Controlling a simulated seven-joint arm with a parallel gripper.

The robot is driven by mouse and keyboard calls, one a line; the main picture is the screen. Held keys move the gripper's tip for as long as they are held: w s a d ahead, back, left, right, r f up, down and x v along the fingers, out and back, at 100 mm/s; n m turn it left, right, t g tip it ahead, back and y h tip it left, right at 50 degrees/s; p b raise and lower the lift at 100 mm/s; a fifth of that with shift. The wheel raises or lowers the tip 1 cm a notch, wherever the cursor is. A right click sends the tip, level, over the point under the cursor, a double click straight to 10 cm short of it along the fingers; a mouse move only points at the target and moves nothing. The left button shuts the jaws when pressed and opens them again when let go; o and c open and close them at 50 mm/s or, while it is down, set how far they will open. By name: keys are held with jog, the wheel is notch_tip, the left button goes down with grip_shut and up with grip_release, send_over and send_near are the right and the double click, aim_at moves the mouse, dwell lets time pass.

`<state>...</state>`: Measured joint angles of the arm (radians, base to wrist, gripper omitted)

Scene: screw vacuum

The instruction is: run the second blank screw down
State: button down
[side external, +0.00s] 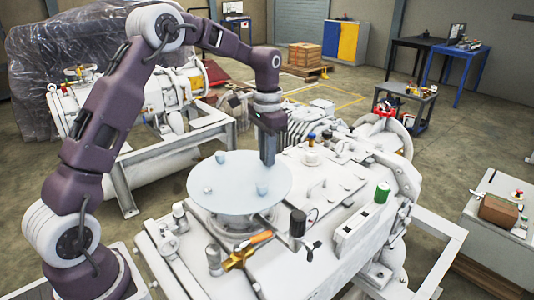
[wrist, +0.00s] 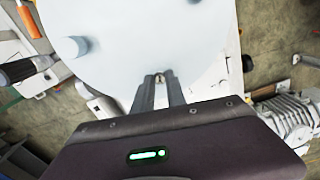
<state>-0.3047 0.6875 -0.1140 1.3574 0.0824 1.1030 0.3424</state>
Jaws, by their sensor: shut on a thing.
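The pale blue round blank (side external: 236,172) lies flat on top of the white vacuum machine, and it fills the upper part of the wrist view (wrist: 150,30). Small pale blue screws stand on it: one at the back (side external: 221,157), one at the left (side external: 208,190) and one towards the front right (side external: 262,189). A raised round screw head also shows in the wrist view (wrist: 75,47). My gripper (side external: 268,163) points down at the blank's right rim. Its fingers (wrist: 158,78) are shut on a small screw at the rim, mostly hidden between the tips. I cannot tell how deep it sits.
An orange-handled brass valve (side external: 240,258) and a black-capped fitting (side external: 297,223) stand in front of the blank. A green cap (side external: 382,192) and a white box (side external: 354,228) are to the right.

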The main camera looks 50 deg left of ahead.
jog(key=m, duration=0.6)
jog(key=shift+m, duration=0.3)
jog(key=m, duration=0.6)
jog(key=shift+m, duration=0.3)
jog(key=c, duration=1.3)
grip_release()
jog(key=shift+c, duration=0.2)
notch_tip(320, 180, up, 7)
jog(key=shift+r, duration=0.1)
